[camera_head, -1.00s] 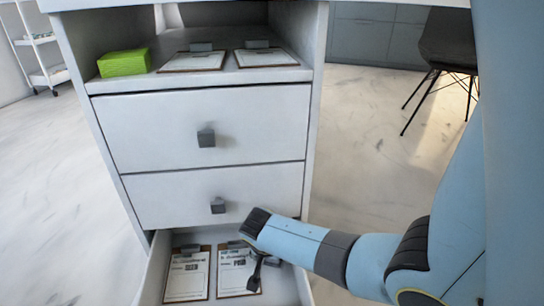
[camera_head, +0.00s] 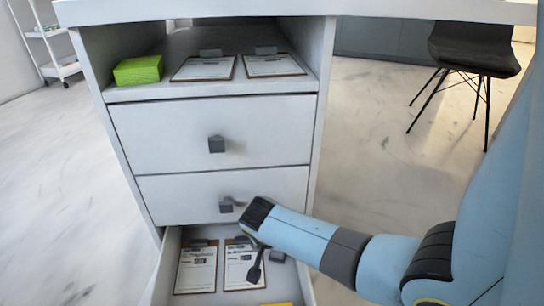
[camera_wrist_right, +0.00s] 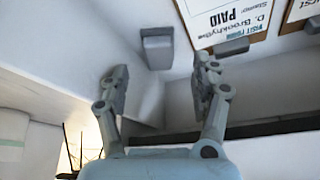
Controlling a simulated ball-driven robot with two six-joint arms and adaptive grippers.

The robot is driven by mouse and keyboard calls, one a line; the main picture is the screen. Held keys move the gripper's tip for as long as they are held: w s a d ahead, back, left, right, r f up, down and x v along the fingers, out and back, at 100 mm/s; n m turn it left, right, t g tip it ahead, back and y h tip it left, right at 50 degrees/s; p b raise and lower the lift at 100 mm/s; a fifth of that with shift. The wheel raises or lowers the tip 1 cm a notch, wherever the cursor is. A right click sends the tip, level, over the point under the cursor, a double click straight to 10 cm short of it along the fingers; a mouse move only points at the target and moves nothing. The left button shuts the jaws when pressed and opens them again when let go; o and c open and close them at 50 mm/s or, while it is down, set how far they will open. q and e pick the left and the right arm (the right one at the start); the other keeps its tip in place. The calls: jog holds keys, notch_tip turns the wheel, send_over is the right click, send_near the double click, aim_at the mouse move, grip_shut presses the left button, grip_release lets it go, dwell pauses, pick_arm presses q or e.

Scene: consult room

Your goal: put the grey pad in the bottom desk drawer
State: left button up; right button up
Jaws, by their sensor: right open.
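The bottom desk drawer (camera_head: 167,272) is pulled open. A small grey block that looks like the grey pad (camera_head: 277,256) lies in it, at the back right beside the clipboards. It also shows in the right wrist view (camera_wrist_right: 158,50), just beyond the fingertips. My right gripper (camera_wrist_right: 163,85) is open, with nothing between its fingers. In the head view my right gripper (camera_head: 255,268) hangs over the drawer, one dark finger in front of a clipboard. My left gripper is in neither view.
Two clipboards (camera_head: 196,270) lie in the drawer, and a yellow edge (camera_head: 278,304) shows at its front. Two closed drawers (camera_head: 180,125) with grey knobs are above. A green pad (camera_head: 138,70) and two clipboards sit on the shelf. A dark chair (camera_head: 470,50) stands right on open floor.

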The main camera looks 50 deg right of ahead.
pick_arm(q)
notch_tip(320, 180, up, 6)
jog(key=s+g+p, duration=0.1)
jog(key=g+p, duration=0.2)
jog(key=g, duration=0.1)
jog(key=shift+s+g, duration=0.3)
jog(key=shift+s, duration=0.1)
pick_arm(e)
jog(key=s+a+r+n+y, duration=0.1)
jog(key=s+a+r+n, duration=0.2)
jog(key=s+r, duration=0.3)
jog(key=s+a+r+n+t+y, duration=0.1)
jog(key=s+a+r+n, duration=0.2)
jog(key=s+r+n, duration=0.3)
jog(key=s+a+r+n+t+y, duration=0.1)
jog(key=s+r, duration=0.5)
jog(key=r, duration=0.6)
jog(key=a+n+y, duration=0.1)
jog(key=a+n, duration=0.1)
jog(key=n, duration=0.1)
jog(key=shift+s+a+n, duration=0.25)
jog(key=shift+n, duration=0.15)
